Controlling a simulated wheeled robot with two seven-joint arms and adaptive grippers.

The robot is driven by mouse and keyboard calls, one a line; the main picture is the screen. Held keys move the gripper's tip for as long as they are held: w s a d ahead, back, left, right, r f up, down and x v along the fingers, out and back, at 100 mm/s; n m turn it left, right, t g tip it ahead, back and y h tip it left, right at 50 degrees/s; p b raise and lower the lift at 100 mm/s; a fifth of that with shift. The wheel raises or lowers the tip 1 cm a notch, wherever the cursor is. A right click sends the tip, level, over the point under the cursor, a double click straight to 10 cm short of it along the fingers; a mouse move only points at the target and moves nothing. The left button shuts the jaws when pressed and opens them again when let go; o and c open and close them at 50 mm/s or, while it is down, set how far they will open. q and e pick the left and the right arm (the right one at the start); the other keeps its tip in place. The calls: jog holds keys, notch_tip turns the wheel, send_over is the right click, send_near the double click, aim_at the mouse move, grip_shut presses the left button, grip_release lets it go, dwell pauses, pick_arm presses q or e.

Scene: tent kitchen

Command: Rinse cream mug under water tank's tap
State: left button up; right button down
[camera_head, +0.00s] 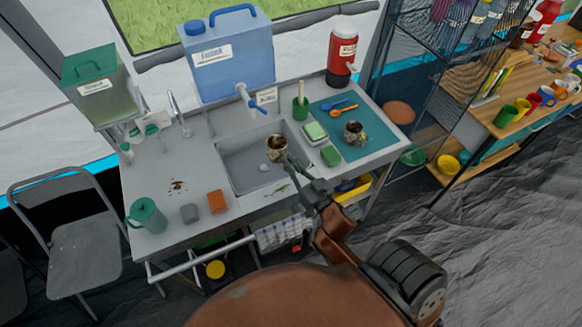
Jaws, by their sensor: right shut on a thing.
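My right gripper (285,161) is shut on a cream mug (276,146) with dark brown marks. It holds the mug over the front right part of the grey sink basin (238,166). The mug's dark opening faces up. The blue water tank (228,62) stands behind the sink, and its pale blue tap (249,98) sticks out over the basin's back edge. The mug is in front of the tap and apart from it. No water stream shows. My left gripper is not in view.
A similar stained mug (354,132) stands on the teal mat (375,125) at right, near an orange spoon and a green sponge. A red jug (341,58) stands behind.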

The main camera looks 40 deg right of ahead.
aim_at(271, 146)
jog(key=w, duration=0.1)
jog(key=w+b, duration=0.1)
jog(key=shift+w+a+f, duration=0.1)
jog(key=shift+w+f, duration=0.25)
jog(key=shift+w+a+f+b, duration=0.1)
jog(key=shift+w+f+b, duration=0.2)
jog(key=shift+w, duration=0.6)
jog(key=shift+w+d+f+b, duration=0.1)
jog(key=shift+w+b, duration=0.3)
jog(key=shift+w, duration=0.5)
jog(key=shift+w+a+f+b, duration=0.15)
jog(key=shift+w+b, duration=0.2)
jog(key=shift+w, duration=1.3)
jog(key=shift+w+f, duration=0.25)
jog(key=shift+w, duration=0.85)
jog(key=shift+d+p, duration=0.2)
jog(key=shift+p, duration=0.15)
jog(key=shift+d, duration=0.4)
jog(key=shift+a+p, duration=0.25)
jog(key=shift+p, duration=0.05)
jog(key=shift+a, duration=0.4)
